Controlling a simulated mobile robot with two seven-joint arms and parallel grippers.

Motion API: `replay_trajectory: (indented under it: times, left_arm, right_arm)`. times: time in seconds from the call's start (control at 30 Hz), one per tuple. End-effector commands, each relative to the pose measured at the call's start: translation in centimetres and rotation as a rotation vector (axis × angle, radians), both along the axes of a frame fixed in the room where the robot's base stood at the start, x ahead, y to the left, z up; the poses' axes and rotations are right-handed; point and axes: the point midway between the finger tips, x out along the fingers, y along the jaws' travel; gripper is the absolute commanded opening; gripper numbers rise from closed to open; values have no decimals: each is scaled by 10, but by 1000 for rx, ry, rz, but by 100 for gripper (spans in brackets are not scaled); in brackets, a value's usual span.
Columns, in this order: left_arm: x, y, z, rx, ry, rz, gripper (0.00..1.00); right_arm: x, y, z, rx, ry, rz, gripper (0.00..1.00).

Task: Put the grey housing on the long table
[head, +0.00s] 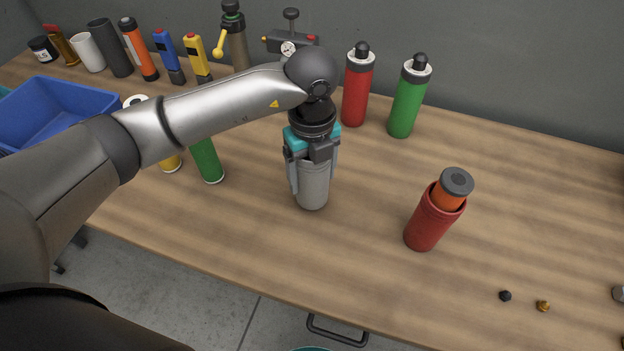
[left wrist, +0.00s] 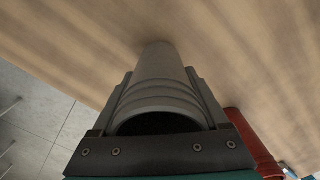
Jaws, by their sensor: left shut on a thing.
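My left gripper (head: 313,180) is shut on the grey housing (head: 313,194), an upright grey cylinder with an open upper end. Its fingers lie along both sides of it, over the long wooden table (head: 365,235). The left wrist view looks down along the housing (left wrist: 160,75) between the fingers, with the wooden top beyond its lower end. I cannot tell for sure whether its base touches the table. My right gripper is not in view.
A red housing with an orange insert (head: 428,225) stands to the right. Red (head: 356,95) and green (head: 405,105) cylinders stand behind. A blue bin (head: 60,112) is at the left. Small dark (head: 505,296) and brass (head: 543,306) parts lie at the front right. Bare table surrounds the housing.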

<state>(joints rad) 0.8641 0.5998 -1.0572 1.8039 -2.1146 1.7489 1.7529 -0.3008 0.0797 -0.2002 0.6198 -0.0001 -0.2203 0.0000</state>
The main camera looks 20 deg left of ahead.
Motion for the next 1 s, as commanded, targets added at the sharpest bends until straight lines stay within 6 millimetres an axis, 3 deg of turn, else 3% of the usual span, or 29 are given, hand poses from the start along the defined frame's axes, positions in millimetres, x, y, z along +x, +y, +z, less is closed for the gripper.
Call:
replay_trajectory:
  times: [0.13, 0.5, 0.53, 0.73, 1.0]
  left_arm:
    - [0, 0, -21, 0, 1, 1, 9]
    - [0, 0, -25, -1, -1, 0, 9]
    - [0, 0, -25, 0, 0, 0, 79]
    - [0, 0, -24, 0, 0, 0, 100]
    - [0, 0, -22, 0, 0, 0, 100]
  right_arm:
    - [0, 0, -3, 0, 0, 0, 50]
    - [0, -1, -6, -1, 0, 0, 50]
    - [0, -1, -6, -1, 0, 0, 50]
    - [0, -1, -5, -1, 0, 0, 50]
    - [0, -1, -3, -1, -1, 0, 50]
